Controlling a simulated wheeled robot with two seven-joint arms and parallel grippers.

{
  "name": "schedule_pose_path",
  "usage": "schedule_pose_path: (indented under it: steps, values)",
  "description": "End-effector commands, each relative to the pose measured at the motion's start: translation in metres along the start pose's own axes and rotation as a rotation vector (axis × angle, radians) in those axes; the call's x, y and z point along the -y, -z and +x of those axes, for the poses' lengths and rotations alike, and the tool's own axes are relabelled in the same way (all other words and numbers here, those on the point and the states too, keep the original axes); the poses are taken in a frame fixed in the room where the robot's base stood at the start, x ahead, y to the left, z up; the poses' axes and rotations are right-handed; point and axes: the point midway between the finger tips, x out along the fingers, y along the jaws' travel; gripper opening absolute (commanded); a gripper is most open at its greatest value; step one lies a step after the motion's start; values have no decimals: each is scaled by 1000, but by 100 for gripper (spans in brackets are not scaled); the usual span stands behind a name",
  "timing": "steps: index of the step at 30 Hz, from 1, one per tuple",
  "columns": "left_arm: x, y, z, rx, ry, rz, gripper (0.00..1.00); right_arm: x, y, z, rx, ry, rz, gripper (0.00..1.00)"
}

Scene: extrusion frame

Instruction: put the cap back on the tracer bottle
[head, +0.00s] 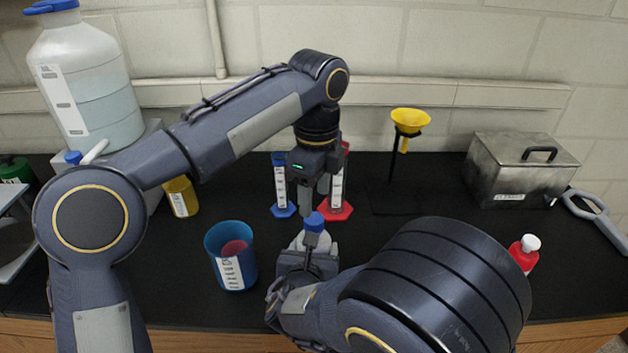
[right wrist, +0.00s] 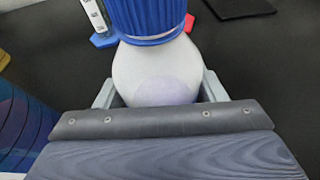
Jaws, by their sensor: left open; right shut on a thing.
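A white bottle (right wrist: 158,68) with a blue ribbed cap (right wrist: 148,16) on its top stands upright between the fingers of my right gripper (right wrist: 160,90). In the head view the blue cap (head: 314,221) shows above the bottle and my right gripper (head: 308,258), which is shut on the bottle. The cap looks level on the neck; I cannot tell how tightly it sits. My left gripper (head: 315,197) is open, points down and is just above the cap. It appears empty and apart from the cap, though the small gap is hard to judge.
A blue cup (head: 229,270) stands to the left. Blue-based (head: 281,185) and red-based (head: 337,190) cylinders stand close behind my left gripper. A yellow funnel (head: 410,120) on a stand, a metal box (head: 512,170) and a red bottle (head: 524,254) are to the right. The table between them is clear.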

Motion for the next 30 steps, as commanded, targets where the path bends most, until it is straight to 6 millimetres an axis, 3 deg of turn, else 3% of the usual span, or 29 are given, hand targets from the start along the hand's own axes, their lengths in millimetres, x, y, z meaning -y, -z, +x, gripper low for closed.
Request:
schedule_pose_path:
  steps: [21,27,30]
  values:
    - [-1,-1,-17,-13,5,-1932,53,0,0,0,0,0,0,0]
    - [-2,-1,-21,-20,2,-2287,53,0,0,0,0,0,0,0]
    - [-2,-1,-22,-22,2,-2380,53,0,0,0,0,0,0,0]
